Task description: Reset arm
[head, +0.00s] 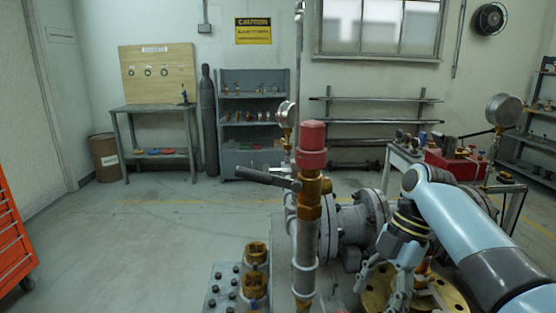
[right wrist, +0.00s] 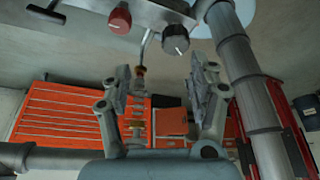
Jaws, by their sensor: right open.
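My right arm comes in from the right in the head view, and its gripper (head: 380,289) points down beside a brass flange (head: 432,300). In the right wrist view the two fingers of this gripper (right wrist: 160,88) stand apart with nothing clamped between them. A vertical pipe with a red cap (head: 312,146) and a dark lever handle (head: 266,178) stands left of the gripper, apart from it. A grey flanged valve body (head: 352,222) lies behind the gripper. The arm partly hides the brass flange. My left gripper is not in view.
Brass fittings (head: 255,268) stand on a bolted plate at the front. A red toolbox (head: 455,164) sits on a table at right. The right wrist view shows an orange cabinet (right wrist: 62,112), a red knob (right wrist: 121,20) and a pipe (right wrist: 240,75).

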